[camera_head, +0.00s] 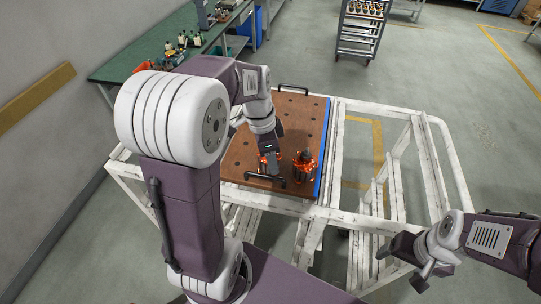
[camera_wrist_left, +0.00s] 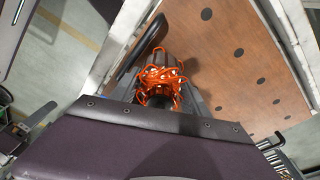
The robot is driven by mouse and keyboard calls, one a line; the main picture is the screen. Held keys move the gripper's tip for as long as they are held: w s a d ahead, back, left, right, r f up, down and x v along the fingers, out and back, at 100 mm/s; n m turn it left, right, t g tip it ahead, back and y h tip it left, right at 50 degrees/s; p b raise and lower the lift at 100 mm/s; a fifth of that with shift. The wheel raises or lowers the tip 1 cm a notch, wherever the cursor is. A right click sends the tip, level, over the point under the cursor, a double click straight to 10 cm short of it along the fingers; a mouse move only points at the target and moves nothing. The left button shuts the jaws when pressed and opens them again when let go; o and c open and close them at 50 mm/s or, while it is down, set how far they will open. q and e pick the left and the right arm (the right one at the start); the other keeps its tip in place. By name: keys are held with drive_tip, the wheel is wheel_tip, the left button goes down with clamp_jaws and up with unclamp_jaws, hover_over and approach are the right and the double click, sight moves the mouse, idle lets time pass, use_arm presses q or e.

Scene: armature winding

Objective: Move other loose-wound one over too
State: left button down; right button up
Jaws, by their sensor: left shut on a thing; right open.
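A loose-wound armature (camera_wrist_left: 160,80) with tangled orange wire sits between the fingers of my left gripper (camera_head: 267,160), which is shut on it. In the head view only a bit of its orange wire shows beside the gripper, low over the near edge of the brown board (camera_head: 300,118). I cannot tell whether it touches the board. Another armature (camera_head: 304,166) with messy orange wire stands upright on the board, just right of my left gripper. My right gripper (camera_head: 427,268) is open and empty, off to the right, away from the board.
The board has rows of dark holes, a blue strip (camera_head: 324,150) along its right edge and black handles at its near and far ends. It lies on a white frame cart (camera_head: 385,108). A green bench (camera_head: 150,62) with several small parts and a rack (camera_head: 361,28) stand behind.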

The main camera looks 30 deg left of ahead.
use_arm(q)
drive_tip(key=shift+f, duration=0.1)
idle(0.5)
drive_tip(key=shift+c, duration=2.3)
unclamp_jaws()
drive_tip(key=shift+f, duration=0.1)
drive_tip(key=r, duration=0.5)
drive_tip(key=s+a+r+b, duration=0.1)
drive_tip(key=r, duration=0.2)
drive_tip(key=shift+r, duration=0.5)
drive_tip(key=shift+w, duration=0.15)
drive_tip(key=shift+r, duration=0.1)
